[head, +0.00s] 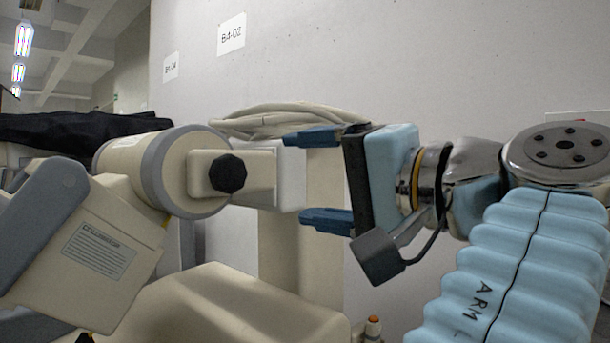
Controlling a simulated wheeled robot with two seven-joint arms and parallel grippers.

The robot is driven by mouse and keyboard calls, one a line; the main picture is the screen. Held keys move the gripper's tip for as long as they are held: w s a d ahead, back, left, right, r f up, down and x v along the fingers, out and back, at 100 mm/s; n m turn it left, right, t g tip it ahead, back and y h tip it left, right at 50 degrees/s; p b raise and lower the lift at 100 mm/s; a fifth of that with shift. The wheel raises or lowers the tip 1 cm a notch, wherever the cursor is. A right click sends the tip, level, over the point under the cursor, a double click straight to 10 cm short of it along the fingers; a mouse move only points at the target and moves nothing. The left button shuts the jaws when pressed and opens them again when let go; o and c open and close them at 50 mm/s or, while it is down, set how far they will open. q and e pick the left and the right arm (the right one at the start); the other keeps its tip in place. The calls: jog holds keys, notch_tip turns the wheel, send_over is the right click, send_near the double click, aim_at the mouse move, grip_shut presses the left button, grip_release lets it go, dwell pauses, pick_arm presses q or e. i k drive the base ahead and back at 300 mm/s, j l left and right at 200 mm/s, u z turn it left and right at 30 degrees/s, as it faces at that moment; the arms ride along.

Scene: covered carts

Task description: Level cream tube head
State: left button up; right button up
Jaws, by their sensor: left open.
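The cream tube head (253,172) is a boxy snout with a black knob (227,173) and a pale white end block (290,180). It sits on a cream cylinder with a grey band (155,175). The snout points right and looks close to level. My left gripper (295,178), on the arm marked ARM L, reaches in from the right. Its blue fingers are open, one above and one below the white end block. I cannot tell whether either finger touches it. My right gripper is not in view.
A cream column (303,245) stands behind the tube head, with a coiled cable (285,118) on top. A cream cart body (225,305) lies below. Dark cloth (75,130) covers something at left. A grey wall (400,60) closes the back.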

aim_at(78, 249)
jog(key=k+l, duration=0.2)
jog(key=l, duration=0.2)
jog(key=k+l, duration=0.2)
jog(key=l, duration=0.2)
jog(key=k+l, duration=0.2)
jog(key=l, duration=0.2)
